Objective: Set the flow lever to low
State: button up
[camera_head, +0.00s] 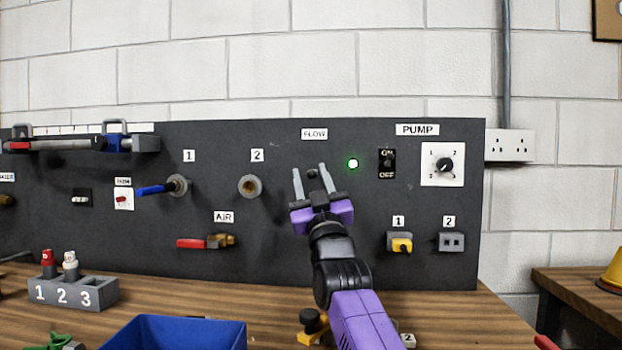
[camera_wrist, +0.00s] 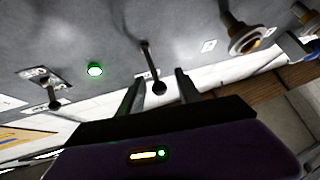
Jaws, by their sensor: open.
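The flow lever is a thin dark rod with a round knob (camera_wrist: 159,88). It stands out from the grey panel, its knob end toward the wrist camera. In the head view its knob (camera_head: 312,174) shows small below the FLOW label (camera_head: 314,134), mostly crowded by my gripper. My gripper (camera_head: 310,171) is open in front of the panel, with the knob appearing between its two fingers. The wrist view also shows my gripper (camera_wrist: 159,77) with gaps on both sides of the knob. I see no low or high marking, so I cannot tell the lever's setting.
A lit green lamp (camera_head: 353,164) is just right of the lever. The pump switch (camera_head: 387,163) and dial (camera_head: 444,165) are further right. A round fitting (camera_head: 250,187) sits to the left. A blue bin (camera_head: 175,335) stands on the wooden bench below.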

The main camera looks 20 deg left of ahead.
notch_tip(320, 180, up, 20)
jog(key=p, duration=0.4)
